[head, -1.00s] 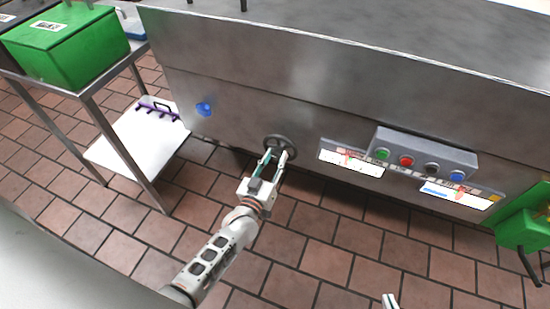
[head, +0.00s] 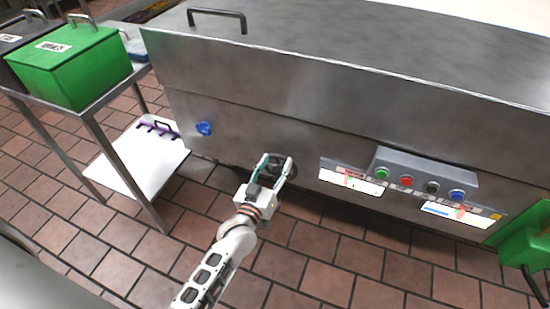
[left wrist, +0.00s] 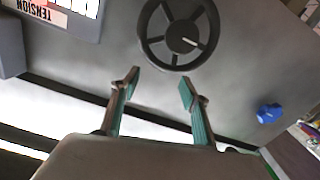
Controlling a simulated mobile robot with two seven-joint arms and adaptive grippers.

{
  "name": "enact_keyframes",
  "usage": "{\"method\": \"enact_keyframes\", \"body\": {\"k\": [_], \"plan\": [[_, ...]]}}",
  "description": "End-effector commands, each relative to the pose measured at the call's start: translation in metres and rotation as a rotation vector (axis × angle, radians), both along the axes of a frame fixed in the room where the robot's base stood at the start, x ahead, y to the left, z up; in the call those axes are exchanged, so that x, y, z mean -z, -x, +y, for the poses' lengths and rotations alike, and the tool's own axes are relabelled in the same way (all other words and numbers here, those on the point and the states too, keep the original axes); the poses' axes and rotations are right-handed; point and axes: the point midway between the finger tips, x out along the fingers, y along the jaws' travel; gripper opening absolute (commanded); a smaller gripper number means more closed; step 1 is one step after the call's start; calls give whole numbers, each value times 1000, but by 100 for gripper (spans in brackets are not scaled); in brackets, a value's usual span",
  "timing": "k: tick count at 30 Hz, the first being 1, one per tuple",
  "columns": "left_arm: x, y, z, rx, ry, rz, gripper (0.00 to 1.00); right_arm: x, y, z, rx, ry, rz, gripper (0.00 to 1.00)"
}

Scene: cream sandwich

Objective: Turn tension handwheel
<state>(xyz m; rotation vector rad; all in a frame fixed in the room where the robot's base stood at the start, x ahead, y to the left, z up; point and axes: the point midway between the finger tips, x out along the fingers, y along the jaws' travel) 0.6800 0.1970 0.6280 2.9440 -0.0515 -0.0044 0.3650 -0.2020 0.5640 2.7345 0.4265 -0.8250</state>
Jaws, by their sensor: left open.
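The tension handwheel (left wrist: 155,40) is a dark spoked wheel on the steel machine's front panel. In the left wrist view it is at the top centre, beyond the fingertips, with a pale mark on its hub. In the head view the handwheel (head: 285,158) is partly hidden behind my left gripper (head: 275,164). My left gripper is open, and its fingers (left wrist: 157,85) stand apart with nothing between them, short of the wheel in the left wrist view. I cannot tell from the head view whether a finger touches the rim. My right gripper is out of view.
A blue knob (head: 204,128) sits left of the wheel. A control box with several coloured buttons (head: 425,172) and labels is to the right. A green box (head: 70,65) stands on a steel cart at left. A green part (head: 525,235) is at the far right. Tiled floor lies below.

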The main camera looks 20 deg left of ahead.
Motion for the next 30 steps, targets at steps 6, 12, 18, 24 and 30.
{"method": "enact_keyframes", "body": {"k": [6, 12, 18, 24, 30], "plan": [[-26, 0, 0, -1, -1, 0, 45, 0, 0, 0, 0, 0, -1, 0], [-32, 0, 0, -1, -1, 2, 45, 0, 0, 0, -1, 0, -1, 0], [-33, 0, 0, -1, -1, 1, 45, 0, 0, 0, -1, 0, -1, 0], [-33, 0, 0, 0, -1, 1, 45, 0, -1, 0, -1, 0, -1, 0], [-20, 27, 1, 28, -56, 42, 45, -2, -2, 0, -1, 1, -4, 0]]}}
